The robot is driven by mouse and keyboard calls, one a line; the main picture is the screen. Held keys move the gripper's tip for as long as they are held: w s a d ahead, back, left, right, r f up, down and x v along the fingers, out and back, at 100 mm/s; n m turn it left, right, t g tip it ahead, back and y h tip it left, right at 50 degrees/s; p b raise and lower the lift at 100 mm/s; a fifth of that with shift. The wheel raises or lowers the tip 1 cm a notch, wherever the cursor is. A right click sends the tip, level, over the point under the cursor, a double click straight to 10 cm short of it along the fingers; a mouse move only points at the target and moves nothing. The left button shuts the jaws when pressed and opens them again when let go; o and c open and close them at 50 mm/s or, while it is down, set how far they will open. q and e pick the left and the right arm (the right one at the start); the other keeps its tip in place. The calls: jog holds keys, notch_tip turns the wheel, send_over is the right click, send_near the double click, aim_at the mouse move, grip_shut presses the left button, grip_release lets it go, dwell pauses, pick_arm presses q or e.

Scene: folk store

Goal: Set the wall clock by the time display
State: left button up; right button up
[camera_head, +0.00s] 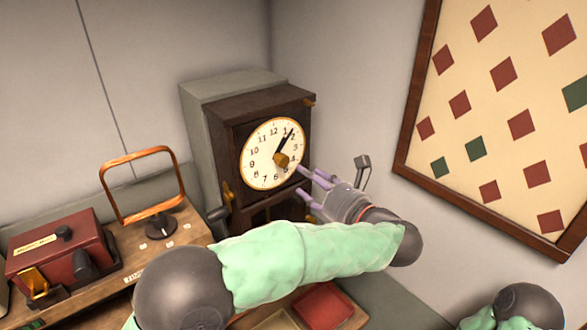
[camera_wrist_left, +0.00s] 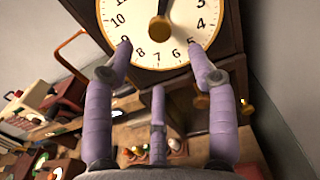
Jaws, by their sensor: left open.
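The wall clock (camera_head: 248,185) is a dark wooden case with a round cream face (camera_head: 258,165) and black numerals. Both black hands (camera_head: 286,142) point up and right, close together near the 1. A brass knob (camera_head: 282,160) sticks out at the face's centre; it also shows in the left wrist view (camera_wrist_left: 159,29). My left gripper (camera_head: 302,181) is open and empty in front of the face's lower right. In the left wrist view its purple fingers (camera_wrist_left: 160,50) are spread below the knob, apart from it. I cannot make out a time display. My right gripper is out of view.
A red box (camera_head: 60,248) and a copper loop (camera_head: 145,185) stand on a wooden bench at left. A red tray (camera_head: 323,305) lies below my left arm. A framed diamond-pattern board (camera_head: 500,110) hangs on the right wall. Brass fittings stick out from the case's side.

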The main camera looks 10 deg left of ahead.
aim_at(285, 162)
pick_arm(q)
jog(key=shift+p+x, duration=3.75)
jog(key=shift+x, duration=0.65)
jog(key=shift+b, duration=1.15)
jog(key=c, duration=0.8)
jog(key=shift+o, duration=0.2)
